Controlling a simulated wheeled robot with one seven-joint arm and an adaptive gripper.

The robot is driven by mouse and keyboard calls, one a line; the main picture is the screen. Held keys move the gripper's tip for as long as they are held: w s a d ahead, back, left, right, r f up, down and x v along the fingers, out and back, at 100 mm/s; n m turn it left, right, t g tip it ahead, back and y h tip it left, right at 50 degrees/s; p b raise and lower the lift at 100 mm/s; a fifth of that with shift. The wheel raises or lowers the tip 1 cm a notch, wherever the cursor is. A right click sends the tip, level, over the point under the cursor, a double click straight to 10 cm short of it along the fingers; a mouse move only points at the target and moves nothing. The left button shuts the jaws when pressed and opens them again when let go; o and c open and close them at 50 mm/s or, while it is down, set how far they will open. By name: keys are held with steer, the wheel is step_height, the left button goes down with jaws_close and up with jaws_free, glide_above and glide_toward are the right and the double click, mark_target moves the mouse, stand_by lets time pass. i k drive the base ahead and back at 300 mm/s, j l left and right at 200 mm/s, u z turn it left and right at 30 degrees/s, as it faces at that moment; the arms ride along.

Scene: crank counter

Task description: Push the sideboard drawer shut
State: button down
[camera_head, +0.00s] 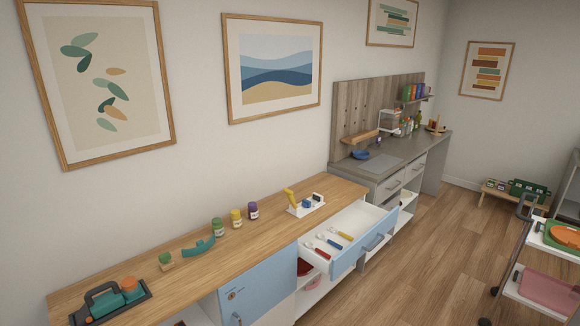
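The sideboard (190,276) has a wooden top and runs from the lower left to the middle of the head view. Its drawer (347,262), with a light blue front and a blue-grey bar handle (373,243), is pulled well out. Several utensils with red, blue and yellow handles lie inside the drawer, such as the blue-handled one (330,242). No part of my gripper shows in this view, so its state cannot be seen.
Below the drawer is an open shelf with red and pink items (312,283). A blue cabinet door (255,287) is left of it. A grey counter (390,160) stands beyond the sideboard. A trolley (545,262) stands at the right. The wooden floor (430,270) between is clear.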

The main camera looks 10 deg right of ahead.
mark_target(367, 224)
steer(key=i+l+z, duration=0.1)
steer(key=i+z, duration=0.7)
steer(key=i+j+z, duration=0.15)
steer(key=i+z, duration=0.25)
steer(key=i+l, duration=0.1)
steer(key=i, duration=0.55)
steer(key=i+l, duration=0.1)
steer(key=i, duration=0.5)
steer(key=i+u, duration=0.35)
steer(key=i+l+u, duration=0.2)
steer(key=i+u, duration=0.2)
steer(key=i+l+u, duration=0.2)
steer(key=u, duration=0.15)
steer(key=i, duration=0.05)
